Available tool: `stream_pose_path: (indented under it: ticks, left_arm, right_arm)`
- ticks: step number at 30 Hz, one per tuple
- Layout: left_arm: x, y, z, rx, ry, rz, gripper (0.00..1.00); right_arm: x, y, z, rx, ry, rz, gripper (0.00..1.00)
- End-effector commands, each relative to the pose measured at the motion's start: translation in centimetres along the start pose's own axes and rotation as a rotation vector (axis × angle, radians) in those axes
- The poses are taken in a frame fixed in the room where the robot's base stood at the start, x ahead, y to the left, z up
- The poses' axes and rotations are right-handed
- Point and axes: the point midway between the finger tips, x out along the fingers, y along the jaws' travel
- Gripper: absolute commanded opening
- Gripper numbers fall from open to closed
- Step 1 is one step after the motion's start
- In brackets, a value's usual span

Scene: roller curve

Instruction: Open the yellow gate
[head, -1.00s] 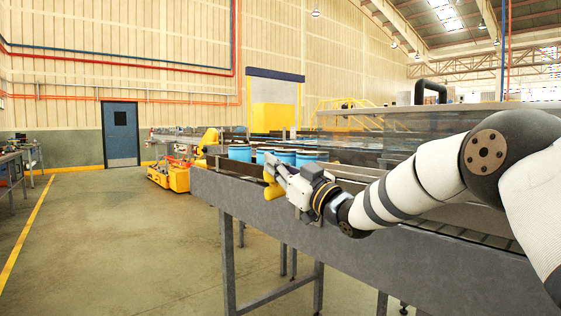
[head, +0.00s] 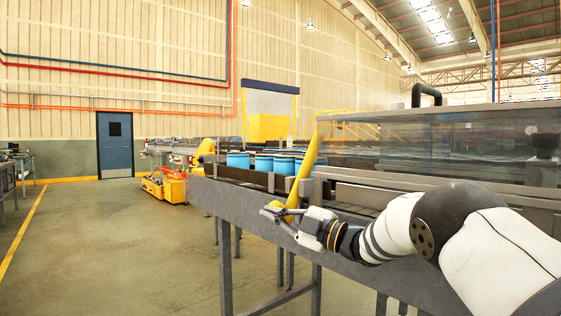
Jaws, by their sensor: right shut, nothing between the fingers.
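The yellow gate (head: 308,168) is a long, tapered yellow piece at the near edge of the roller conveyor. Its narrow end points up and to the right above the conveyor side, and its lower end comes down beside my right gripper. My right gripper (head: 270,215) is shut and empty, in front of the conveyor's side rail, at the gate's lower end. I cannot tell whether the fingers touch the gate. My left gripper is not in view.
Several blue cans (head: 262,162) stand on the conveyor behind the gate. The grey conveyor frame (head: 240,197) runs across in front of me. A clear-sided enclosure (head: 440,150) stands on the right. The floor (head: 120,240) on the left is free.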

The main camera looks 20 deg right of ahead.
Motion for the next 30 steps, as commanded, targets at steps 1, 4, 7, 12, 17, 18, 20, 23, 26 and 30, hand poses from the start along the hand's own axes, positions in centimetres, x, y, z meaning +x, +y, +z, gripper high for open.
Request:
stream_pose_path:
  ticks: [1,4,7,12,17,18,20,23,26,30]
  left_arm:
    - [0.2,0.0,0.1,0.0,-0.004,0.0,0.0]
    - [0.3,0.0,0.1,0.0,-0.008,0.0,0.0]
    - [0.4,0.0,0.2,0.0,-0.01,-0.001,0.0]
    - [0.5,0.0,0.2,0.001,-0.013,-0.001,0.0]
    - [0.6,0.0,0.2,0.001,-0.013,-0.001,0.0]
    - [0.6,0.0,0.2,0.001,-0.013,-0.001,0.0]
    - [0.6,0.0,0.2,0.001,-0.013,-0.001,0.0]
    - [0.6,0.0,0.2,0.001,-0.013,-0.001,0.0]
    - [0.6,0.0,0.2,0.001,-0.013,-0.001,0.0]
    - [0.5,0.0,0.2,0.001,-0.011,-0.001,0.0]
  right_arm:
    - [-0.1,-0.4,0.3,-0.024,0.0,-0.01,0.0]
    - [-0.2,-0.8,0.8,-0.068,-0.001,-0.026,0.0]
    - [-0.3,-0.9,1.0,-0.101,0.0,-0.037,0.0]
    - [-0.5,-1.1,1.3,-0.136,0.0,-0.049,0.0]
    - [-0.5,-1.1,1.5,-0.147,0.0,-0.052,0.0]
    - [-0.5,-1.1,1.5,-0.148,0.0,-0.052,0.0]
    - [-0.5,-1.1,1.5,-0.149,-0.001,-0.052,0.0]
    - [-0.5,-1.1,1.5,-0.148,-0.001,-0.052,0.0]
    - [-0.5,-1.1,1.5,-0.148,-0.002,-0.052,0.0]
    - [-0.5,-1.1,1.4,-0.148,-0.002,-0.052,0.0]
